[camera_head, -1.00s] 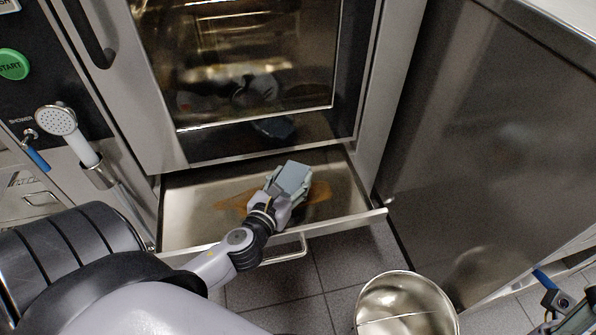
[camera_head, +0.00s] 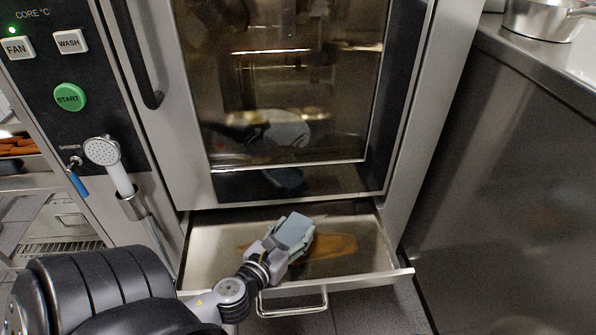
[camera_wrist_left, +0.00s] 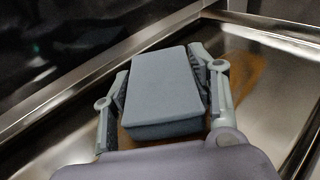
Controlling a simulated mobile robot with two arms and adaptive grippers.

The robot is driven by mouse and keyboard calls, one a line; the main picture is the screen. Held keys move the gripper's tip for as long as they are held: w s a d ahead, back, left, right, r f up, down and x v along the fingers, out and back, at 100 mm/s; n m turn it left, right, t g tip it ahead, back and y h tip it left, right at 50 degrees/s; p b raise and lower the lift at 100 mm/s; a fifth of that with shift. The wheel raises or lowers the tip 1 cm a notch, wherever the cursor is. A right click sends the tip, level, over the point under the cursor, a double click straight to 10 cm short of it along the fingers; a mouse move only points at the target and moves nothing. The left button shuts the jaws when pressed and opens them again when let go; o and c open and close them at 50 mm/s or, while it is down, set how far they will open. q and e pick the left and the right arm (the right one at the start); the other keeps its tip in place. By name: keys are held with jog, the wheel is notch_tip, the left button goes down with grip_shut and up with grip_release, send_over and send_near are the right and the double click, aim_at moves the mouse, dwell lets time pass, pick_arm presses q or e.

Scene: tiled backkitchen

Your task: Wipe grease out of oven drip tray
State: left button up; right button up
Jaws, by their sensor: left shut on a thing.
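The drip tray (camera_head: 212,262) is pulled out like a drawer below the oven door. A brown grease smear (camera_head: 332,246) lies on its floor, mostly to the right of my gripper, with a little to its left. My left gripper (camera_head: 284,243) is over the tray, shut on a grey-blue block like a sponge or folded cloth (camera_head: 294,231). In the left wrist view the block (camera_wrist_left: 164,88) sits between both fingers, with the smear (camera_wrist_left: 240,75) beside and behind it. Whether the block touches the tray floor I cannot tell. My right gripper is out of view.
The closed oven door (camera_head: 290,80) rises above the tray. A hand shower (camera_head: 104,154) hangs at the left below the control panel. A steel counter (camera_head: 510,170) stands close on the right, with a pan (camera_head: 540,20) on top.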

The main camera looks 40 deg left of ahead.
aim_at(277, 235)
pick_arm(q)
jog(key=shift+s+a+r, duration=0.15)
jog(key=shift+s+a, duration=0.9)
jog(key=shift+s, duration=0.15)
